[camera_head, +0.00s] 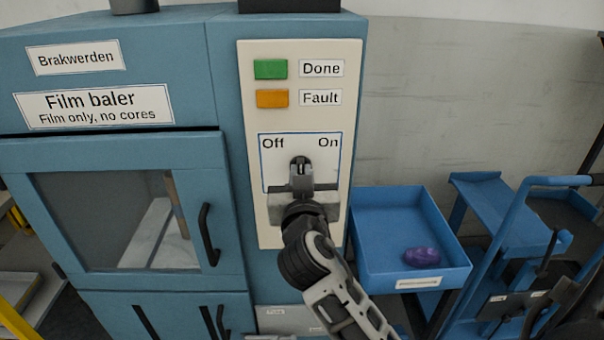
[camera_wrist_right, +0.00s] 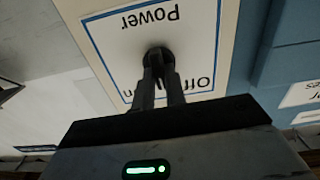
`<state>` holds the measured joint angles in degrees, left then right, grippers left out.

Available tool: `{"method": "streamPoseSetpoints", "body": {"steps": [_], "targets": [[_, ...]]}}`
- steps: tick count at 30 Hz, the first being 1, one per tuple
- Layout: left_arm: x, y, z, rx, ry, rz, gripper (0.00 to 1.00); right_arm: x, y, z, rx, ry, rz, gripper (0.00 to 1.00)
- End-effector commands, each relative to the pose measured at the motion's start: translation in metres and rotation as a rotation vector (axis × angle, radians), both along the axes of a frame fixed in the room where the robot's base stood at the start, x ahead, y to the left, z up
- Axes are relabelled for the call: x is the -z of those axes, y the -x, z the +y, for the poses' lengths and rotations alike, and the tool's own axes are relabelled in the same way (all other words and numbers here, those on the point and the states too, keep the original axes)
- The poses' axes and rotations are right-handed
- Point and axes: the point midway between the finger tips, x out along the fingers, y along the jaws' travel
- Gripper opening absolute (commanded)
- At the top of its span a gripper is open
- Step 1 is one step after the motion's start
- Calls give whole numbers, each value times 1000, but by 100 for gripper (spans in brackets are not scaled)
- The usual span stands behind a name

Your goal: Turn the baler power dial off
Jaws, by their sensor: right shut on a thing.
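The film baler (camera_head: 225,90) is a blue cabinet with a cream control panel (camera_head: 258,215). On the panel is a white plate with a blue border, marked Off at left and On at right. The power dial (camera_wrist_right: 158,57) is a small dark round knob on this plate. My right gripper (camera_head: 300,168) reaches up to the dial and is shut on it; it also shows in the right wrist view (camera_wrist_right: 160,75). The gripper hides most of the dial, so I cannot tell which mark it points to. My left gripper is not in view.
Above the plate are a green Done lamp (camera_head: 270,69) and an orange Fault lamp (camera_head: 272,98). The baler door (camera_head: 110,150) with its window and dark handle is at left. A blue tray (camera_head: 375,255) holding a purple object (camera_head: 422,257) and a blue cart (camera_head: 500,215) stand at right.

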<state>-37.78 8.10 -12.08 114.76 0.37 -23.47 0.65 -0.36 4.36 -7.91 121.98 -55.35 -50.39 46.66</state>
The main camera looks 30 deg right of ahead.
Motion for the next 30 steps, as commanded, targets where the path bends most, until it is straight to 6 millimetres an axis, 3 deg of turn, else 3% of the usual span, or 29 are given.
{"method": "streamPoseSetpoints", "body": {"steps": [18,30], "targets": [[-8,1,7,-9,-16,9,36,1,-1,1,2,471,296,0],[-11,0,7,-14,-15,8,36,2,-1,2,2,633,393,0]]}}
